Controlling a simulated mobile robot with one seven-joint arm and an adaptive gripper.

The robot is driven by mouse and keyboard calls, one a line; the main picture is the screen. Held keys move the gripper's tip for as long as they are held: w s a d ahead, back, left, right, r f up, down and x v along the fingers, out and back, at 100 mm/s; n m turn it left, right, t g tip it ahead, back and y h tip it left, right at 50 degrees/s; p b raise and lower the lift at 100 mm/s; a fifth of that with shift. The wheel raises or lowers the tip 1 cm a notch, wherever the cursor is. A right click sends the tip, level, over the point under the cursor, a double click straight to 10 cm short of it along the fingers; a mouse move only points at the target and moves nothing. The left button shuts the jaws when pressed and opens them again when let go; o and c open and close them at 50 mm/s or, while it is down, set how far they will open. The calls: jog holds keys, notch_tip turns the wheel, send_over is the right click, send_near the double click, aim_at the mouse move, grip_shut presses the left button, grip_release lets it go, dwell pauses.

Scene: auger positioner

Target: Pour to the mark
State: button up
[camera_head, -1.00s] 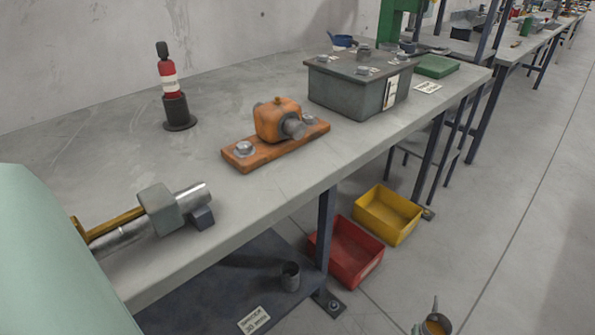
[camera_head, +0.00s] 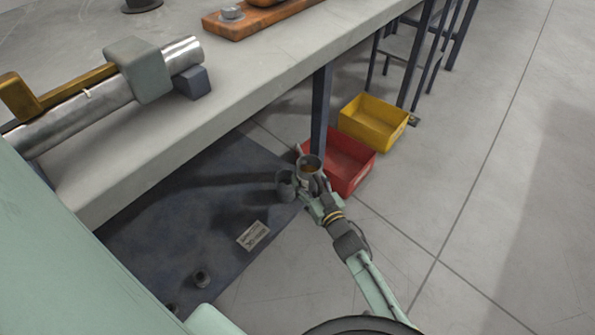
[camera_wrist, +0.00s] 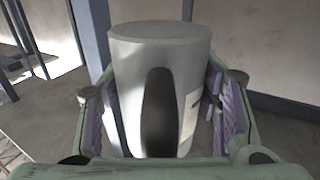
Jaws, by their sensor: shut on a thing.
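A smaller dark grey cup (camera_head: 285,189) stands on the lower shelf, just left of the held can. The can partly overlaps it in the picture; I cannot tell whether they touch. Any mark inside the cup is hidden. A printed card (camera_head: 253,235) lies on the shelf.
The bench top (camera_head: 215,85) hangs over the dark lower shelf (camera_head: 165,215). A bench leg (camera_head: 321,110) stands just behind the can. A red bin (camera_head: 350,165) and a yellow bin (camera_head: 374,121) stand on the floor nearby. Small dark pieces (camera_head: 201,277) stand on the near shelf. Floor at right is clear.

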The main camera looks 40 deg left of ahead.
aim_at(286, 187)
jog(key=a, duration=0.1)
jog(key=s+a, duration=0.1)
jog(key=a, duration=0.1)
jog(key=shift+s+n+g, duration=0.25)
jog(key=shift+n+g, duration=0.05)
jog(key=shift+g, duration=0.1)
jog(key=shift+s+r, duration=0.1)
notch_tip(286, 187, down, 6)
jog(key=b, duration=0.4)
jog(key=shift+r, duration=0.2)
jog(key=shift+r+p, duration=0.35)
jog(key=shift+p, duration=0.65)
jog(key=shift+s+d+f+g+h+p, duration=0.15)
jog(key=shift+d+f+g+h+p, duration=0.15)
jog(key=shift+f+p, duration=0.3)
